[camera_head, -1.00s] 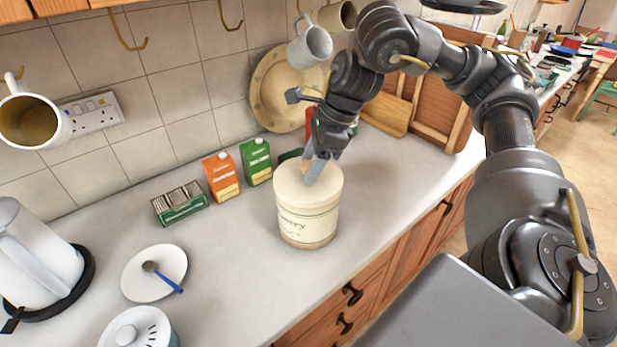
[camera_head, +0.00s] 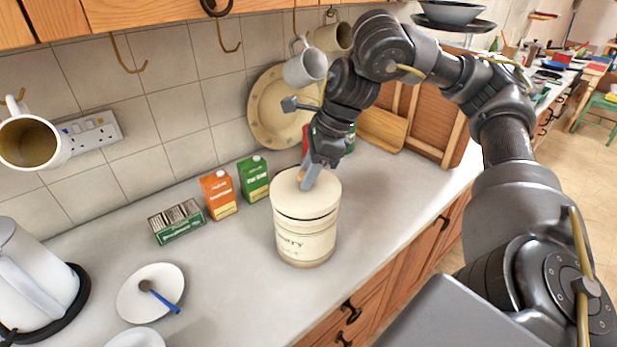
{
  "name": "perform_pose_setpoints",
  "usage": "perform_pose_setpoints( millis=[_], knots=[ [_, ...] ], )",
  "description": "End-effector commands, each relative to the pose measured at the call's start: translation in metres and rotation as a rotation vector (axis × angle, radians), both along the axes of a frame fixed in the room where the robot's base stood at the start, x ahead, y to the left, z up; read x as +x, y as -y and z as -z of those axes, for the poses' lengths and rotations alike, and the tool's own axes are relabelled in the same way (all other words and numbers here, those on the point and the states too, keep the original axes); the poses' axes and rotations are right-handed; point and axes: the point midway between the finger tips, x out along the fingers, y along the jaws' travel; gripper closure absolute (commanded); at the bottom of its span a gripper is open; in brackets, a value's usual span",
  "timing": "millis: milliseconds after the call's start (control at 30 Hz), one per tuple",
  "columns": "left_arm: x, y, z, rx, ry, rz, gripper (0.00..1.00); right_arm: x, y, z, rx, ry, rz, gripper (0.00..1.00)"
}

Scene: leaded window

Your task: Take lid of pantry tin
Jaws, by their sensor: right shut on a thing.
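The pantry tin (camera_head: 308,243) is a cream cylinder with dark lettering, standing on the grey counter. Its cream lid (camera_head: 293,204) sits at the top, slightly tilted, with a thin dark gap showing between it and the tin body. My right gripper (camera_head: 307,180) reaches down from above and is shut on the lid by its wooden knob, which the fingers mostly hide. My left gripper is not in view.
Orange (camera_head: 219,195) and green (camera_head: 254,178) cartons and a green box of packets (camera_head: 177,221) stand left of the tin. A saucer with a spoon (camera_head: 151,291) and a kettle (camera_head: 35,275) are farther left. Mugs (camera_head: 304,64) hang above.

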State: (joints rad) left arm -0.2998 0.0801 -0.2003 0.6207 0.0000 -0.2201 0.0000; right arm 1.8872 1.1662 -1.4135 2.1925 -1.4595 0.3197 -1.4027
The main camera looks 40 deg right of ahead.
Motion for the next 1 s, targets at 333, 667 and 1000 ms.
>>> perform_pose_setpoints(
  millis=[333,667,1000],
  knots=[
    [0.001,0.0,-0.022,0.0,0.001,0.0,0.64,-0.059,0.001,-0.078,-0.001,0.011,-0.002,0.94],
    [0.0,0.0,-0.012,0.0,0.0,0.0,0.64,-0.125,0.0,-0.099,-0.001,0.006,0.0,0.94],
    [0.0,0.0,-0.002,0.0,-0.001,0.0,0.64,-0.139,0.0,-0.106,0.0,0.001,0.0,0.94]
  ],
)
